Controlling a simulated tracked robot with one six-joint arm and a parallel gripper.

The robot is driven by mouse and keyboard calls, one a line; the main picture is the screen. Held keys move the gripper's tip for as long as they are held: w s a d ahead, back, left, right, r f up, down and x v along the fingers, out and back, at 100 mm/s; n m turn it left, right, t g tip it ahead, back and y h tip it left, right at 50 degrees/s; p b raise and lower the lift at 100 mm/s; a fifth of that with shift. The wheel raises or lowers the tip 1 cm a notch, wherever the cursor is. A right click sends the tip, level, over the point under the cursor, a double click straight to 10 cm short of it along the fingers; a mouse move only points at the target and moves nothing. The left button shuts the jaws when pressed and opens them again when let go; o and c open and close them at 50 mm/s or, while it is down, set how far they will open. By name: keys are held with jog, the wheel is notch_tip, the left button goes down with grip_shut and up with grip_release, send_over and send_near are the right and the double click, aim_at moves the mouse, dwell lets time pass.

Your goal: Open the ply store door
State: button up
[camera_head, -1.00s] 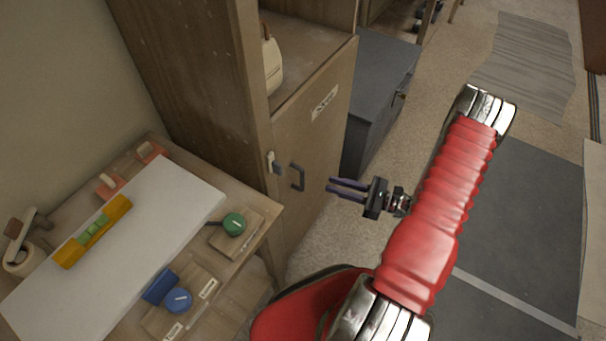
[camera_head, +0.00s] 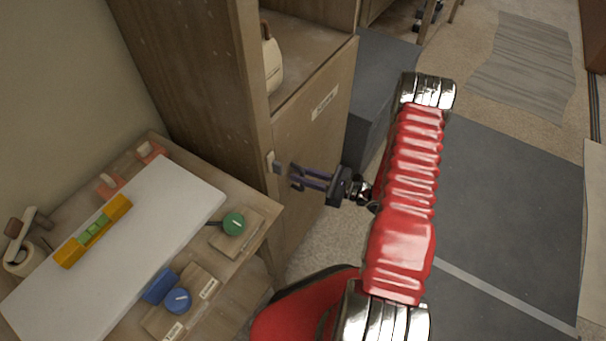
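The ply store door (camera_head: 318,125) is a wooden cabinet door with a small white label (camera_head: 324,103) and stands closed. Its dark handle (camera_head: 294,177) is on the left side of the door, beside a small latch (camera_head: 274,163) on the cabinet frame. My gripper (camera_head: 305,176) reaches in from the right with its two purple fingers apart, at the handle. The fingertips overlap the handle in this view, and part of the handle is hidden. I cannot tell whether the fingers touch it.
A workbench (camera_head: 262,235) stands at the lower left, close to the door, with a white board (camera_head: 120,245), a yellow level (camera_head: 93,231), a green round tool (camera_head: 233,224) and a blue one (camera_head: 177,300). A dark grey chest (camera_head: 385,65) stands right of the cabinet. Open floor lies in front.

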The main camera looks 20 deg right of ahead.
jog(key=shift+w, duration=0.1)
jog(key=shift+c, duration=0.3)
grip_shut()
